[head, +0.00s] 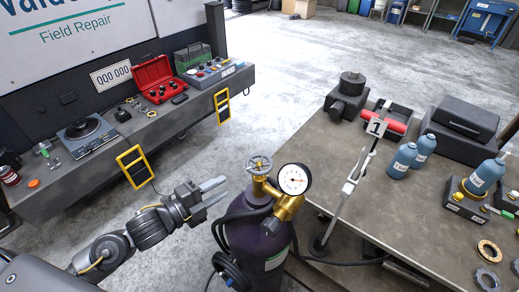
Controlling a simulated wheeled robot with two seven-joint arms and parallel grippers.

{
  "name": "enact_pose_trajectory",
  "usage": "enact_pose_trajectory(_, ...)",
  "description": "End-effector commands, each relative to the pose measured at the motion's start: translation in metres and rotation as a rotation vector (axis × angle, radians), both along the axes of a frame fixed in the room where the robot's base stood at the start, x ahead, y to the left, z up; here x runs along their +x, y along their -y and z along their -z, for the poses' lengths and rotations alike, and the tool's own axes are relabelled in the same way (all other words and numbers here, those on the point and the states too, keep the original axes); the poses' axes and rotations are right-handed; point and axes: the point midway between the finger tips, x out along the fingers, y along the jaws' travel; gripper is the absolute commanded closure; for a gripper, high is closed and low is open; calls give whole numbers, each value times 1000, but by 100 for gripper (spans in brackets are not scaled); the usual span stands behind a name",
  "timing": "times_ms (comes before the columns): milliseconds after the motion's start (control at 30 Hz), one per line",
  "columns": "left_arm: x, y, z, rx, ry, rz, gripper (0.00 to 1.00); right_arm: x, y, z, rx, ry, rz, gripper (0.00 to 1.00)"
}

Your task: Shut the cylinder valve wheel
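The cylinder valve wheel (259,163) is a small grey spoked handwheel on top of a brass valve. The valve tops a dark purple gas cylinder (255,240), which stands upright at the table's left side. A round white pressure gauge (293,179) is fixed to the brass regulator, right of the wheel. My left gripper (226,188) is to the left of the wheel and apart from it. Its two grey fingers are spread with a gap between them, and nothing is in them. My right gripper is not in view.
A black hose (225,265) hangs on the cylinder's left side. A truck-side bench (110,145) with a red case (157,81) is at left. Open concrete floor lies between.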

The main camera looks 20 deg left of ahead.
Motion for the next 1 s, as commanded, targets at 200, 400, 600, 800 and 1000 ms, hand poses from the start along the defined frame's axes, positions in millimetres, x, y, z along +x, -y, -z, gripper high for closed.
enact_pose_trajectory(200, -37, 33, -80, 76, 186, 131, 66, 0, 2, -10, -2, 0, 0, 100)
enact_pose_trajectory(400, -42, 38, -88, 88, 214, 147, 66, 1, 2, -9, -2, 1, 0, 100)
enact_pose_trajectory(600, -32, 45, -86, 84, 215, 146, 66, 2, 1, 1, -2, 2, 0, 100)
enact_pose_trajectory(800, -12, 61, -84, 83, 218, 145, 66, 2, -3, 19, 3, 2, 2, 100)
enact_pose_trajectory(1000, 13, 81, -94, 80, 211, 143, 66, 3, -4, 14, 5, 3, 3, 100)
